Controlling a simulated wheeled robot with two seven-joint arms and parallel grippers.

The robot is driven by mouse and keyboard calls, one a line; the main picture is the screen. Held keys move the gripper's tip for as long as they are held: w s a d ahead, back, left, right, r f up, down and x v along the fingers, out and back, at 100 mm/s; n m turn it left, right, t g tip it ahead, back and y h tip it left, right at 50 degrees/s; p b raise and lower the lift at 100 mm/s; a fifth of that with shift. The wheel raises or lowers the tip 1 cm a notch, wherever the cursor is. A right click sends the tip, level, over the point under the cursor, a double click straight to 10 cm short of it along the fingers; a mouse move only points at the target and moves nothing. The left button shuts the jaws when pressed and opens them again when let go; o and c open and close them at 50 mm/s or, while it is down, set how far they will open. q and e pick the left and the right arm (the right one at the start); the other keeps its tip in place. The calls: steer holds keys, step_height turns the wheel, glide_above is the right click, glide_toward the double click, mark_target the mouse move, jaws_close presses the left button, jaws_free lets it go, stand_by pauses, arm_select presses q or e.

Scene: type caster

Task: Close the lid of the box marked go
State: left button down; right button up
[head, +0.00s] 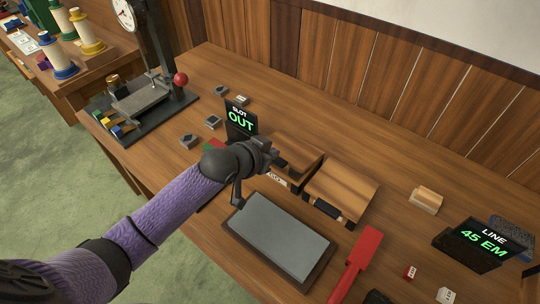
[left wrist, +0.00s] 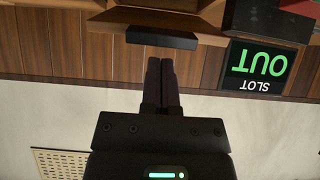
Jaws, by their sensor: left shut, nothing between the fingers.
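Two wooden boxes stand side by side on the bench in the head view. The left box (head: 303,150) is partly hidden behind my left gripper (head: 272,150); a small pale label (head: 277,178) shows on its front, too small to read surely. The right box (head: 345,182) has a flat wooden top and a dark handle (head: 327,210) at its front edge. I cannot tell which is marked go. In the left wrist view my left gripper (left wrist: 161,72) is shut and empty, its tips just below a dark bar (left wrist: 162,38) on a wooden edge. My right gripper is not in view.
A sign reading SLOT OUT (head: 240,121) stands left of the boxes, close to my left gripper. A grey tray (head: 280,235) lies in front. A red bar (head: 356,265) and a LINE 45 EM sign (head: 481,244) are at the right. A press (head: 140,95) stands at back left.

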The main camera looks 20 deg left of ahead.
arm_select(q)
steer(key=shift+s+f, duration=0.1)
steer(key=shift+f, duration=0.15)
steer(key=shift+s+a+f, duration=0.1)
steer(key=shift+s+f, duration=0.1)
steer(key=shift+f, duration=0.25)
steer(key=shift+s+a+f, duration=0.1)
steer(key=shift+s+f, duration=0.1)
steer(key=shift+f, duration=0.2)
steer(key=shift+r, duration=0.15)
